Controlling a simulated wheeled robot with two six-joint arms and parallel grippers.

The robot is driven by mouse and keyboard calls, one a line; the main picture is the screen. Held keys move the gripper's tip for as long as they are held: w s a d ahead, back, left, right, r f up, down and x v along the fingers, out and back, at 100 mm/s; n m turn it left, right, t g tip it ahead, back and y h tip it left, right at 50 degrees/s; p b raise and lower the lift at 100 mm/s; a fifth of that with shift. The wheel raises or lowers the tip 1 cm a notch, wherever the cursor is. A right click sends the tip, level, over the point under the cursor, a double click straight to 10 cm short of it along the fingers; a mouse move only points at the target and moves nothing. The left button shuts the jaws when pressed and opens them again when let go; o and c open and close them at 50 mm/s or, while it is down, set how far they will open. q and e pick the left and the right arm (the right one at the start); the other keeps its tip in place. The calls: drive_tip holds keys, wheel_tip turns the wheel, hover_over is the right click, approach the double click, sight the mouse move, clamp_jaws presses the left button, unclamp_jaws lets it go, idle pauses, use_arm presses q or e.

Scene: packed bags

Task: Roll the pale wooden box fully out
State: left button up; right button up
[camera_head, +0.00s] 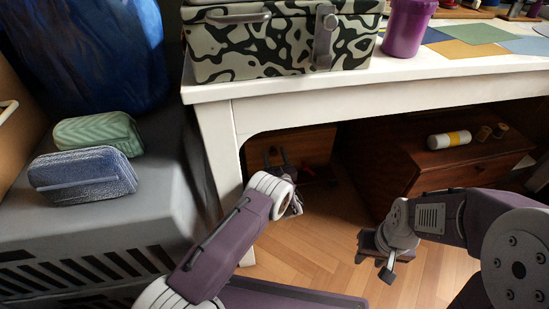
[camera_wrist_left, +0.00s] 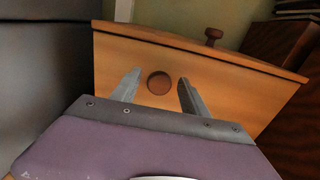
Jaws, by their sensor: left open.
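The pale wooden box (camera_wrist_left: 230,84) fills the middle of the left wrist view. Its front has a dark round hole (camera_wrist_left: 159,83), and a small knob stands on its top edge. In the head view the box (camera_head: 313,142) sits in shadow under the white table, partly hidden by my left arm. My left gripper (camera_wrist_left: 158,90) is open and empty, its fingers pointing at the front on either side of the hole. I cannot tell whether they touch it. In the head view the left gripper (camera_head: 277,158) reaches under the table. My right gripper (camera_head: 376,258) hangs over the floor, apart from the box.
A dark brown wooden box (camera_head: 400,165) stands under the table to the right, with a white and yellow cylinder (camera_head: 449,140) on it. The white table (camera_head: 225,100) has a leg left of my arm. Bare wooden floor (camera_head: 320,245) lies in front. A grey crate (camera_head: 85,225) is at left.

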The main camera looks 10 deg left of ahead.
use_arm(q)
clamp_jaws()
drive_tip(key=shift+s, duration=0.1)
idle(1.2)
